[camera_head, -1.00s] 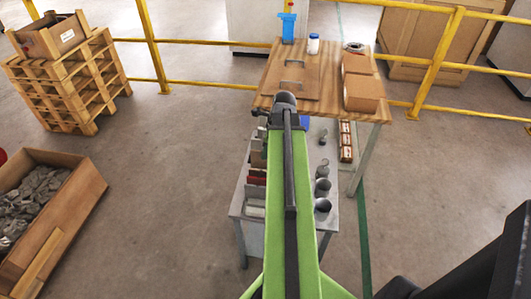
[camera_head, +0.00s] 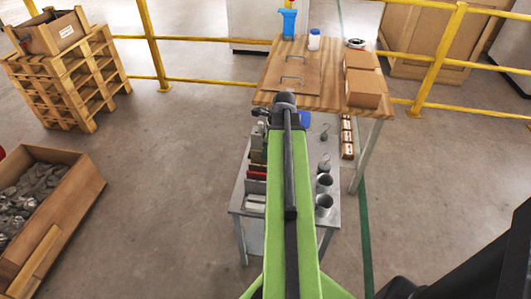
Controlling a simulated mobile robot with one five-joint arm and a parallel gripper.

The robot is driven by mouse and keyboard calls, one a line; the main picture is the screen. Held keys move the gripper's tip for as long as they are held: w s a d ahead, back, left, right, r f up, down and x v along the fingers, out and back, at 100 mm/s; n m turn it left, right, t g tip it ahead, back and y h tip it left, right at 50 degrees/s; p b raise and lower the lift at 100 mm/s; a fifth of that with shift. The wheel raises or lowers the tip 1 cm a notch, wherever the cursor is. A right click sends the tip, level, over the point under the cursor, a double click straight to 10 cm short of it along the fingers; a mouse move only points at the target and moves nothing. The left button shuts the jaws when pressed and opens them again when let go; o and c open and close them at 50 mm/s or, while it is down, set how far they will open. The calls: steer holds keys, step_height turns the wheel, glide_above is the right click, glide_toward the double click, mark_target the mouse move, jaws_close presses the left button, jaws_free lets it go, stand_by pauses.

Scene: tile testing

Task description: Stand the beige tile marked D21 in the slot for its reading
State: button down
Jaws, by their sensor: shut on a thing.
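My gripper (camera_head: 261,117) shows only partly, as dark parts at the left of my green arm's far end, above the lower metal table (camera_head: 235,206). It is shut on a thin tile (camera_head: 258,137), which looks pale grey-beige and is partly hidden. No marking D21 can be read at this size. Below it in the picture, a row of upright slots holds several tiles, among them a red one (camera_head: 257,172) and pale ones (camera_head: 255,203). My arm covers the middle of this table, and which slot is for the reading cannot be told.
Metal cups (camera_head: 324,203) and hooked weights stand on the table's right side. Yellow rails run behind.

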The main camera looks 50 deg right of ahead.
steer(key=shift+f, duration=0.15)
steer(key=shift+s+b+x, duration=0.15)
steer(key=shift+b+x, duration=0.6)
steer(key=shift+b, duration=0.1)
steer(key=shift+s+b+x, duration=0.15)
steer(key=shift+b+x, duration=0.6)
steer(key=shift+b, duration=0.05)
steer(key=shift+d+f, duration=0.1)
steer(key=shift+d, duration=0.1)
steer(key=c, duration=1.5)
jaws_free()
steer(key=p+v, duration=1.7)
steer(key=shift+s+d+r, duration=0.1)
steer(key=shift+r, duration=0.15)
